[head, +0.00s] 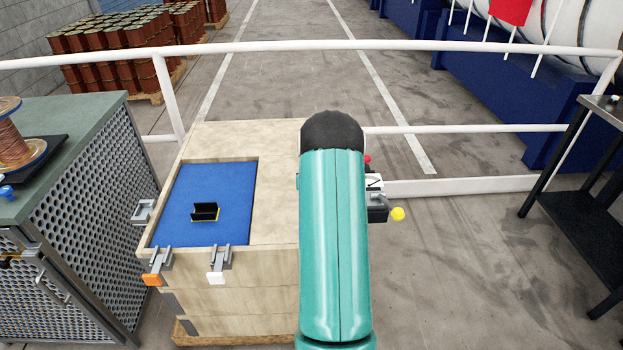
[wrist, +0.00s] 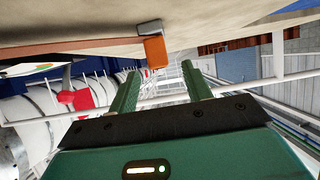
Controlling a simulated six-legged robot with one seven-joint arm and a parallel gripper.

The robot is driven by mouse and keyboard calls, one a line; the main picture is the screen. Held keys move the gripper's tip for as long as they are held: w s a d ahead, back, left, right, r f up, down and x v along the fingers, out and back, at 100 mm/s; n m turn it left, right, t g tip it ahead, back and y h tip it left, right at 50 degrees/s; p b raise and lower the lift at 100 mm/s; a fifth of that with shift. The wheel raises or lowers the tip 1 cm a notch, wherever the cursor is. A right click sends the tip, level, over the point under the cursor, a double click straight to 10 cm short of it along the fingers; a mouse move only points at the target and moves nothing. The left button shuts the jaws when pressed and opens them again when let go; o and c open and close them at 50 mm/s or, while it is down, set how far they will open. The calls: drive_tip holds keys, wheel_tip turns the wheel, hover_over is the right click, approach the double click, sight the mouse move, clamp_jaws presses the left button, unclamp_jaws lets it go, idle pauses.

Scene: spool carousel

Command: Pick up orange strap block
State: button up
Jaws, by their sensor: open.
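An orange strap block (head: 153,280) sits at the end of a grey metal bracket (head: 159,259) on the front left edge of a pale wooden crate (head: 280,140). In the wrist view the orange block (wrist: 155,52) shows beyond my open gripper (wrist: 160,76), in line with the gap between the two green fingers. The gripper is empty and apart from the block. In the head view my teal arm hides the gripper.
A white block (head: 217,279) hangs on a similar bracket to the right. A black holder (head: 204,212) stands on the crate's blue recess (head: 185,180). A perforated cabinet (head: 90,200) is at left. White railing (head: 240,47) runs behind.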

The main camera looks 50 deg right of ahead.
drive_tip(key=x, duration=0.4)
drive_tip(key=shift+d+f, duration=0.2)
drive_tip(key=shift+f, duration=0.05)
drive_tip(key=shift+c, duration=0.4)
clamp_jaws()
drive_tip(key=shift+r, duration=0.2)
